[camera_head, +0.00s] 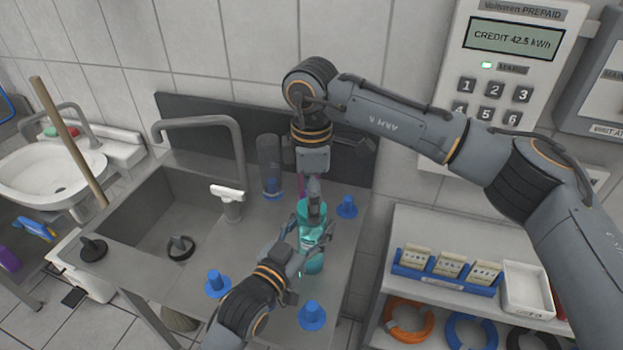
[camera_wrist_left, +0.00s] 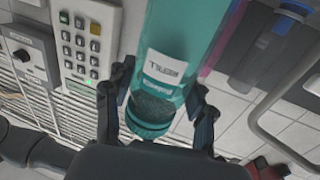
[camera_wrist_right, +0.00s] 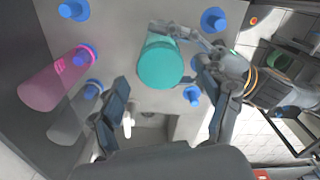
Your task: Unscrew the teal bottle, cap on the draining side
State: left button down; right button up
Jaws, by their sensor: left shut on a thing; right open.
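The teal bottle (camera_head: 314,262) is above the grey draining side (camera_head: 268,245), right of the basin. My left gripper (camera_head: 304,246) is shut on its side. My right gripper (camera_head: 315,192) is above the bottle, fingers pointing down. In the right wrist view the right gripper (camera_wrist_right: 165,108) is open and empty, with the bottle's round teal end (camera_wrist_right: 160,64) ahead of it, apart from the fingers. I cannot tell whether that end is the cap.
Blue pegs (camera_head: 312,315) stand on the draining side. A clear bottle (camera_head: 270,165) and a pink bottle (camera_wrist_right: 50,82) stand at the back near the wall. The tap (camera_head: 228,196) and basin (camera_head: 165,215) are left. A shelf (camera_head: 440,222) with boxes is right.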

jog(key=shift+f, duration=0.7)
jog(key=c, duration=1.2)
